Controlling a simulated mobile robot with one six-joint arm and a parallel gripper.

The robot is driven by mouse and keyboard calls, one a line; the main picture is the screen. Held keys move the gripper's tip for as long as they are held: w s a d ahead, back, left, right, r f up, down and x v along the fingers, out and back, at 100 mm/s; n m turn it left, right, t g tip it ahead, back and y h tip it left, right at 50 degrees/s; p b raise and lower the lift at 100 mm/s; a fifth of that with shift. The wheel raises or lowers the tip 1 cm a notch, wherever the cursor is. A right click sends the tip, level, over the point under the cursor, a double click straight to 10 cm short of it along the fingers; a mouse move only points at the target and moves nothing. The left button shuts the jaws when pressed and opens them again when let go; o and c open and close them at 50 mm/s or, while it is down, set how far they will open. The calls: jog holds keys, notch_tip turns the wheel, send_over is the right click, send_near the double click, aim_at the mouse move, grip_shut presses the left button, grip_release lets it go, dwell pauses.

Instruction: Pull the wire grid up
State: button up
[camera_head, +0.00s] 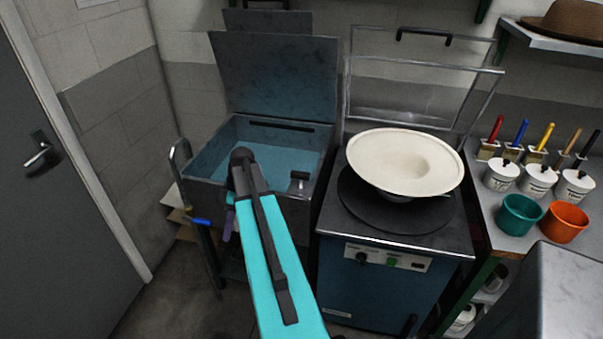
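A cream hat (408,162) with a wide brim lies crown down over the round dark plate of the press. My cyan arm reaches up from the bottom centre to a dark rounded joint in front of the blue basin. I cannot make out my gripper's fingers; the arm hides what lies behind it.
The blue basin (200,165) stands left of the press with its dark lid (280,75) raised. A bent metal bar (180,160) rises at its left. A right-hand bench carries several pots and brushes, including a teal cup (520,214) and an orange cup (564,222). Open floor lies at lower left.

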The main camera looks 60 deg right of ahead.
jog(key=s+d+r+m+t+h+p, duration=0.1)
jog(key=s+d+r, duration=0.2)
jog(key=d+r, duration=0.45)
jog(key=s+d+r+m+t+h, duration=0.1)
jog(key=s+d+r, duration=0.2)
jog(key=d+r, duration=0.4)
jog(key=m+t+h, duration=0.2)
send_near(301, 173)
jog(key=v, duration=0.2)
jog(key=shift+d+r+p, duration=0.3)
jog(key=shift+r+p, duration=0.05)
jog(key=shift+p, duration=0.05)
jog(key=shift+f, duration=0.1)
jog(key=shift+a+p+x, duration=0.1)
jog(key=shift+p+x, duration=0.8)
jog(key=shift+x, duration=2.5)
jog(key=shift+a+p+x, duration=0.15)
jog(key=shift+p+x, duration=0.75)
jog(key=shift+x, duration=2.55)
jog(key=shift+s, duration=0.15)
